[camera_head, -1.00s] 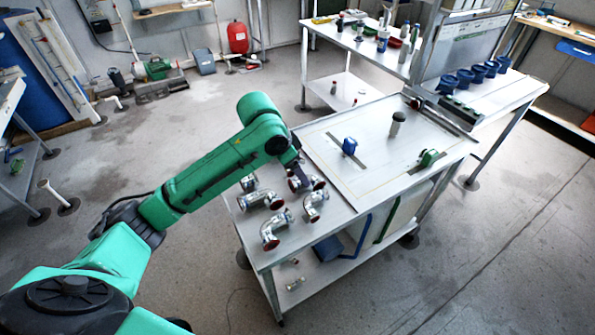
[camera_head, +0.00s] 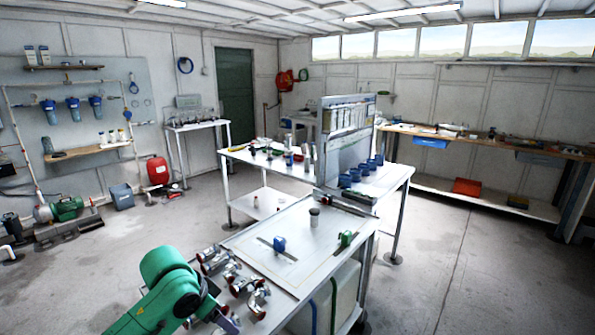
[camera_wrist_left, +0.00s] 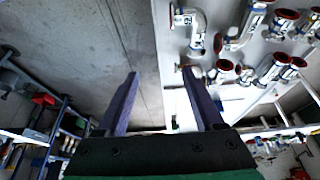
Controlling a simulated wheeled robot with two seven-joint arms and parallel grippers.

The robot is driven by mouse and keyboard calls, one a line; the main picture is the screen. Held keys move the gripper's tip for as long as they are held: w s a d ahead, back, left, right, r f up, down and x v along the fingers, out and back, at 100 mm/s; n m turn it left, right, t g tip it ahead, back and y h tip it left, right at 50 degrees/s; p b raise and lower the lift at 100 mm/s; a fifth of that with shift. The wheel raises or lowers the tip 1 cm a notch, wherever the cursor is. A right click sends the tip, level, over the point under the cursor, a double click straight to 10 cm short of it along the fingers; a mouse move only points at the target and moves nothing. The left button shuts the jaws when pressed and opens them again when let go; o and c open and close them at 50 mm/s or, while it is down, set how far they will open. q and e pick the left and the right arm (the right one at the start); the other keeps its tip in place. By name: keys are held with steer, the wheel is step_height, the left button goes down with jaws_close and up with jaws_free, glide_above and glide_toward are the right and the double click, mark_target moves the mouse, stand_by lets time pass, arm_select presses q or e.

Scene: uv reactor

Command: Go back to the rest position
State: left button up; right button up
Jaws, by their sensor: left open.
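My left arm is green and comes in at the bottom left of the head view, reaching over the near left corner of the bench. Its gripper (camera_head: 227,322) is partly cut off at the bottom edge there. In the left wrist view the two dark fingers (camera_wrist_left: 160,84) stand wide apart with nothing between them. Several metal pipe fittings with red ends (camera_head: 235,275) lie on the bench close to the arm. They also show at the upper right of the left wrist view (camera_wrist_left: 240,40). My right gripper is in neither view.
The bench top (camera_head: 290,228) holds a blue-handled part (camera_head: 279,244), a green part (camera_head: 346,238) and a dark-topped cylinder (camera_head: 314,217). A panel (camera_head: 345,145) and several blue cups (camera_head: 362,172) stand behind. The floor on the right (camera_head: 480,265) is clear.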

arm_select(q)
steer(key=s+d+f, duration=0.3)
steer(key=s+f, duration=0.1)
steer(key=f, duration=0.3)
steer(key=s+a+f+n+y, duration=0.1)
steer(key=s+a+f+n, duration=0.2)
steer(key=s+a, duration=0.35)
steer(key=s+a+f+n+y, duration=0.2)
steer(key=s+a+f+n, duration=0.1)
steer(key=s, duration=0.7)
step_height(320, 180, down, 21)
steer(key=g, duration=0.1)
steer(key=s+a+f+g, duration=0.1)
steer(key=s+a+f, duration=0.1)
steer(key=s+f, duration=1.4)
steer(key=shift+s+a+g, duration=0.3)
steer(key=shift+s, duration=0.8)
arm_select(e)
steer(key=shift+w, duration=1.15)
